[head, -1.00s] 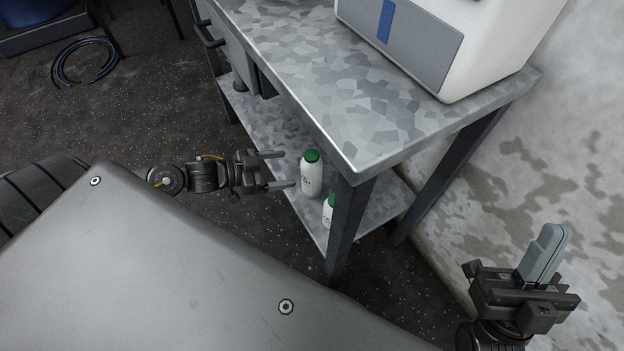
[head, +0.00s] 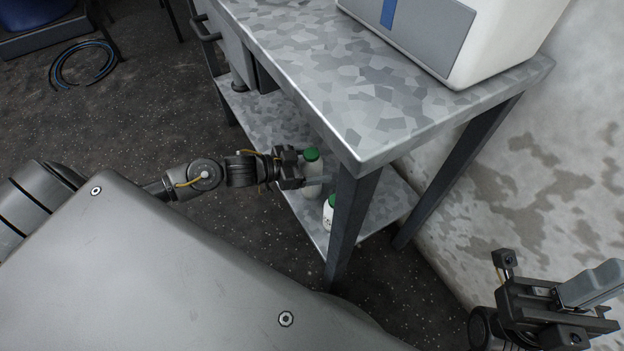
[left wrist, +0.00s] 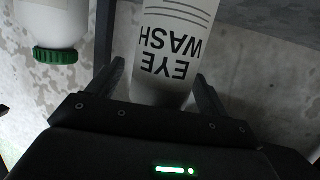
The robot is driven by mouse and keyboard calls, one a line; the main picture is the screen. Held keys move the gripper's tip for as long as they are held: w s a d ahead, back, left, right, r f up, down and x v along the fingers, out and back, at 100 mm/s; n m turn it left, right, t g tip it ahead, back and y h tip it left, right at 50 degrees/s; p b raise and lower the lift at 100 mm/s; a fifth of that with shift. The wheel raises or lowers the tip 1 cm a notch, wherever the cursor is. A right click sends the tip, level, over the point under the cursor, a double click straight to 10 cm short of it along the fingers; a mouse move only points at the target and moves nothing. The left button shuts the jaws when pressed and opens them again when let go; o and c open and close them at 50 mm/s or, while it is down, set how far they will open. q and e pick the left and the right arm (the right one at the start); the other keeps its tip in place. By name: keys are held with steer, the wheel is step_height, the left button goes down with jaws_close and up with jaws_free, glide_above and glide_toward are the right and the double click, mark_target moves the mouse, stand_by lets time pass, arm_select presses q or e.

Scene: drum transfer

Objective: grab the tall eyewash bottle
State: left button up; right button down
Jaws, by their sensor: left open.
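The tall eyewash bottle (head: 312,163), white with a green cap, stands on the lower shelf of the metal table. My left gripper (head: 309,182) is open at the bottle, with its fingers on either side of the body. In the left wrist view the bottle's "EYE WASH" label (left wrist: 172,50) shows upside down between the two fingers (left wrist: 162,85). A second, shorter-looking white bottle (head: 329,214) with a green cap stands nearer the front table leg; it also shows in the left wrist view (left wrist: 52,22). My right gripper (head: 575,290) is at the lower right, away from both bottles.
The table top (head: 330,75) overhangs the lower shelf (head: 375,217). A dark front leg (head: 348,225) stands close to the right of the bottles. A white machine (head: 490,35) sits on top. A coiled hose (head: 83,64) lies on the floor.

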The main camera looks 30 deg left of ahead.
arm_select(q)
steer(key=shift+w+d+f, duration=0.1)
steer(key=shift+w+d, duration=0.25)
steer(key=shift+w, duration=0.05)
jaws_close()
stand_by(0.4)
